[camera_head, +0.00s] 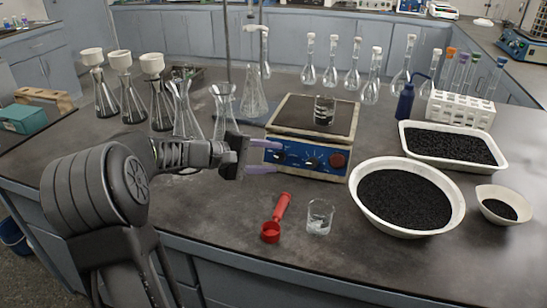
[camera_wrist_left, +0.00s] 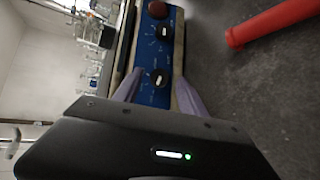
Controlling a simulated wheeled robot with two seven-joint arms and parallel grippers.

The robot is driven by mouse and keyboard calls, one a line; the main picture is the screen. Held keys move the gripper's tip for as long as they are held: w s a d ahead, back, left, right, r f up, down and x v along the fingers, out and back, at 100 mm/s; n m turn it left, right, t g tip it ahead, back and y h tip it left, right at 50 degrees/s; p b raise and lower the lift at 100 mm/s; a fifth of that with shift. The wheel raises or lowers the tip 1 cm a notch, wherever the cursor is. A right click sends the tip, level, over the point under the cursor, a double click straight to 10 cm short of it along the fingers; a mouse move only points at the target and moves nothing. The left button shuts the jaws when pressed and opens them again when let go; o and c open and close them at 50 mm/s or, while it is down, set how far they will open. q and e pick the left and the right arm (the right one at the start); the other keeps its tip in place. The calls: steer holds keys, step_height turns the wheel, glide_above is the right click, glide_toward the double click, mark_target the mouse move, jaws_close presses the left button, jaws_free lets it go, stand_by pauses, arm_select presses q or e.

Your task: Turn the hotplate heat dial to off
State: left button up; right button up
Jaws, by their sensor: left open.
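The hotplate (camera_head: 292,115) stands on the bench with a small glass beaker (camera_head: 324,110) on its dark top. Its blue front panel carries a left dial (camera_head: 280,156), a middle dial (camera_head: 313,162) and a red knob (camera_head: 338,160). My left gripper (camera_head: 279,157) is open in front of the panel's left end, one finger above the left dial and one below. In the left wrist view the left dial (camera_wrist_left: 160,77) shows between the lilac fingers (camera_wrist_left: 157,92), with a gap on both sides. Which dial is for heat cannot be read. My right gripper is not in view.
White bowls of black granules (camera_head: 360,205) (camera_head: 405,140) are to the right. Glass flasks (camera_head: 223,108) crowd the left, close behind my left gripper. Bare bench lies below the gripper.

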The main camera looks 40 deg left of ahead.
arm_select(q)
steer(key=v, duration=0.6)
steer(key=shift+s+a+r, duration=0.1)
stand_by(0.4)
